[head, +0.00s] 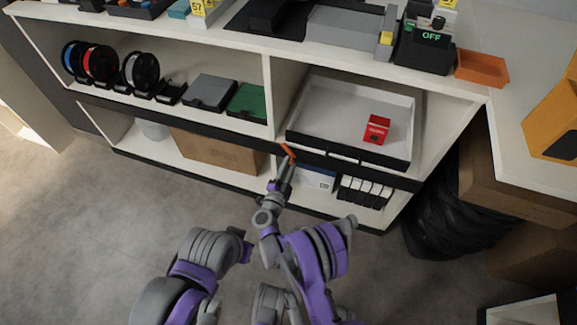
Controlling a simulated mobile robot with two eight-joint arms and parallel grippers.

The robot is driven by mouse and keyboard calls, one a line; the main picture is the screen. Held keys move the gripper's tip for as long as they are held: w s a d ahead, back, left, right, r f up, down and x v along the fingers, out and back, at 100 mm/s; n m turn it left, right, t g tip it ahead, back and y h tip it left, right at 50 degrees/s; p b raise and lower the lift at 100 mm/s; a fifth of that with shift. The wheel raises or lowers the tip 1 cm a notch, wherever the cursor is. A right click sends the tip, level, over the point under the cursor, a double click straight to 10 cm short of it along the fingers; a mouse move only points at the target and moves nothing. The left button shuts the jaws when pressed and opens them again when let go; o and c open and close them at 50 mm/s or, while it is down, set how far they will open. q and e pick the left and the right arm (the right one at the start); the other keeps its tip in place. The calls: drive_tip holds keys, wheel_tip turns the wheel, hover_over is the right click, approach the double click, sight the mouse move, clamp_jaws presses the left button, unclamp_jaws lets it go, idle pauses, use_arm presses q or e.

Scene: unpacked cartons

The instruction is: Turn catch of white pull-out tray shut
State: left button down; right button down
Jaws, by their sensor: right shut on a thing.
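The white pull-out tray (330,88) with a black front sits in the right bay of the shelf unit. A small orange catch (287,151) shows at the left end of its front, tilted at a slant. My right gripper (285,163) reaches up from below and is shut on the catch, its fingers partly hiding it. My left arm shows folded at the lower left, but I do not see its gripper.
A red box (376,129) lies in the tray. Below are a cardboard box (215,152) and several black-and-white items (365,192). Spools (140,70) and a green box (248,102) stand left. An orange bin (482,68) sits on top. Grey floor is clear at left.

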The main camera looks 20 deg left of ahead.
drive_tip(key=m, duration=0.7)
drive_tip(key=shift+f, duration=0.1)
idle(0.5)
drive_tip(key=c, duration=0.6)
unclamp_jaws()
drive_tip(key=shift+s, duration=0.1)
drive_tip(key=s+p, duration=0.1)
drive_tip(key=s, duration=0.9)
drive_tip(key=shift+s+a+p, duration=0.15)
drive_tip(key=shift+s+p, duration=0.2)
drive_tip(key=shift+p, duration=0.05)
drive_tip(key=shift+w, duration=0.1)
